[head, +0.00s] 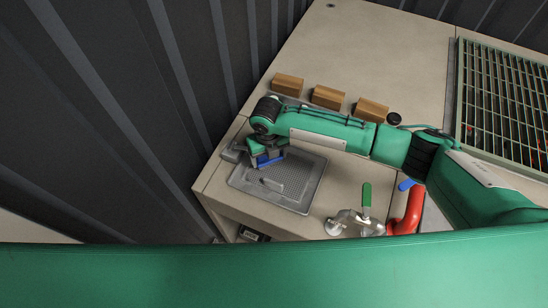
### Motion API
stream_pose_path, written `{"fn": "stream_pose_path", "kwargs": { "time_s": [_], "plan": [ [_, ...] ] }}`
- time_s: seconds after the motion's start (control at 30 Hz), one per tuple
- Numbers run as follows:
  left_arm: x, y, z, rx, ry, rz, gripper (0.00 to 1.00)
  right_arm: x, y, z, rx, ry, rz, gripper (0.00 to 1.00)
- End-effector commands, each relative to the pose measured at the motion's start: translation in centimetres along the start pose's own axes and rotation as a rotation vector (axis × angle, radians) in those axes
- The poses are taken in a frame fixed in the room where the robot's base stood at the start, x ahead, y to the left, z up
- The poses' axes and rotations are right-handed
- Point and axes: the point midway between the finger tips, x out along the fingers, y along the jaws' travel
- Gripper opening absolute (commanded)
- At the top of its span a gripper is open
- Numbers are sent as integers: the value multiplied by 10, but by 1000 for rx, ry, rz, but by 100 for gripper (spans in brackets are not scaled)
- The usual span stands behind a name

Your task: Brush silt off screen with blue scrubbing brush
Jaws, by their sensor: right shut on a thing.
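The grey mesh screen (295,190) lies flat on the beige bench top at the near left corner. My right gripper (263,158) is over the screen's upper left part and is shut on the blue scrubbing brush (270,160). Only a bit of blue shows under the fingers; the rest of the brush is hidden by the gripper. The brush is at or just above the screen; I cannot tell if it touches. Silt is too small to make out. My left gripper is not in view.
Three wooden blocks (327,97) stand behind my right arm. A metal fitting with a green lever (367,195) and a red pipe (408,212) stand right of the screen. A green grating (505,95) is at the far right. A dark ribbed wall (120,100) borders the left.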

Motion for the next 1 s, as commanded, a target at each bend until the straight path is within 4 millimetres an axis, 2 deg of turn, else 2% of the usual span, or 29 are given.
{"fn": "stream_pose_path", "kwargs": {
  "time_s": [0.03,0.23,0.6,1.0],
  "plan": [
    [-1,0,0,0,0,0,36,-4,3,5,2,-15,8,40],
    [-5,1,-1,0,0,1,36,-5,1,4,2,-19,11,40],
    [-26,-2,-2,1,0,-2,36,-6,-23,-19,4,-13,6,41],
    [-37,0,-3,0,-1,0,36,-3,-39,-35,4,-11,3,40]
  ]
}}
